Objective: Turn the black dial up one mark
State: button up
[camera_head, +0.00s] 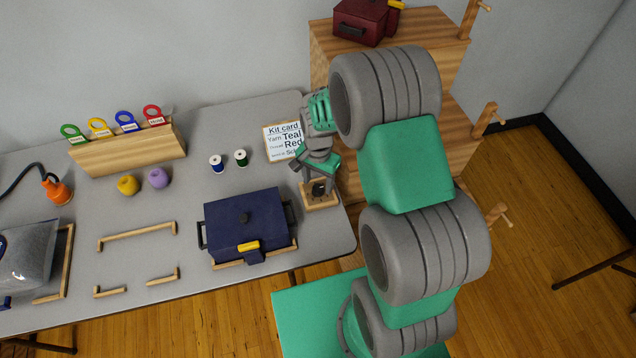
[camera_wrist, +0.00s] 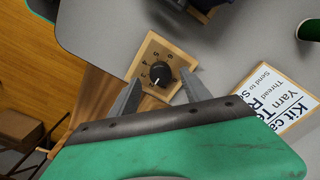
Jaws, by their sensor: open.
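The black dial (camera_wrist: 160,74) sits on a square wooden plate (camera_wrist: 147,52) with printed numbers around it. A 4, 5 and 6 seem to show, and a short white pointer line on the dial points toward the lower left in the wrist view. In the head view the dial (camera_head: 318,188) is at the table's right end, partly hidden by my gripper. My gripper (camera_wrist: 157,90) is open, its two fingers on either side of the dial in the picture. I cannot tell whether they touch it or hover above it.
A kit card (camera_head: 283,142) lies behind the dial. A dark blue lidded box (camera_head: 245,224) stands to its left. Two thread spools (camera_head: 241,158) and two yarn balls (camera_head: 158,178) are farther left. A wooden drawer unit (camera_head: 460,120) stands close on the right.

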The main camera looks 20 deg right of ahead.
aim_at(318, 190)
jog(key=shift+f, duration=1.25)
grip_shut()
